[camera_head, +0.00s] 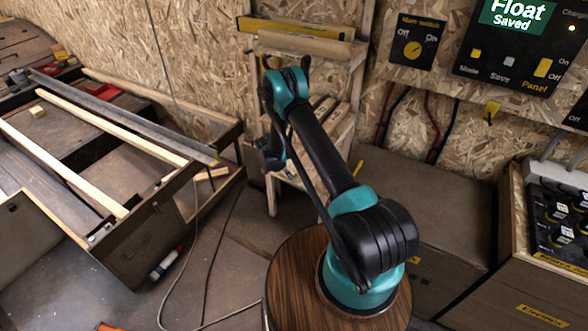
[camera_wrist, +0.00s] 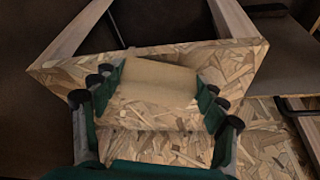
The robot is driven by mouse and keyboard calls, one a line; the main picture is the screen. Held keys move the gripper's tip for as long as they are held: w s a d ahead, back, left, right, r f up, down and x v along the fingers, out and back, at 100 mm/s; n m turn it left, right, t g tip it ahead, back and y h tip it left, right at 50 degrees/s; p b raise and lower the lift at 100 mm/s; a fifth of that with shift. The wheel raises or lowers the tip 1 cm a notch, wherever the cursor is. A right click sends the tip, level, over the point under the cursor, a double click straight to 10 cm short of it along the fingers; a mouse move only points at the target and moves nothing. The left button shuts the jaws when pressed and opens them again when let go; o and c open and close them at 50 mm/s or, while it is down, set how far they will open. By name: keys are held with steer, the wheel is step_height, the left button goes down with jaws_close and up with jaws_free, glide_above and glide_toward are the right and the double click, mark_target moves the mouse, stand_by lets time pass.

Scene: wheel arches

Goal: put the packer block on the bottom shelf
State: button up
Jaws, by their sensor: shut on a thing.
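The packer block (camera_wrist: 157,78), a plain tan block, is between the fingers of my gripper (camera_wrist: 158,88) in the wrist view. The gripper is shut on it, with the block held crosswise. An OSB board (camera_wrist: 190,57) lies just beyond and around the block; I cannot tell whether the block touches it. In the head view a light wooden shelf stand (camera_head: 357,70) is against the back wall, with slatted shelves. My arm reaches to its left front and hides part of its lower portion. The block cannot be made out there.
A long yellow spirit level (camera_head: 295,29) lies on top of the stand. A timber-framed bench (camera_head: 130,245) fills the left, with a small wooden block (camera_head: 38,111) on it. Cables trail over the floor. Brown cabinets (camera_head: 440,205) stand at the right.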

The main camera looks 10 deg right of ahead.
mark_target(296, 171)
steer(key=w+d, duration=0.2)
steer(key=d, duration=0.1)
steer(key=w+d, duration=0.1)
steer(key=d, duration=0.1)
steer(key=shift+f, duration=0.2)
steer(key=shift+f, duration=0.15)
steer(key=o, duration=1.1)
steer(key=shift+o, duration=0.2)
steer(key=v, duration=1.2)
steer(key=shift+s, duration=0.1)
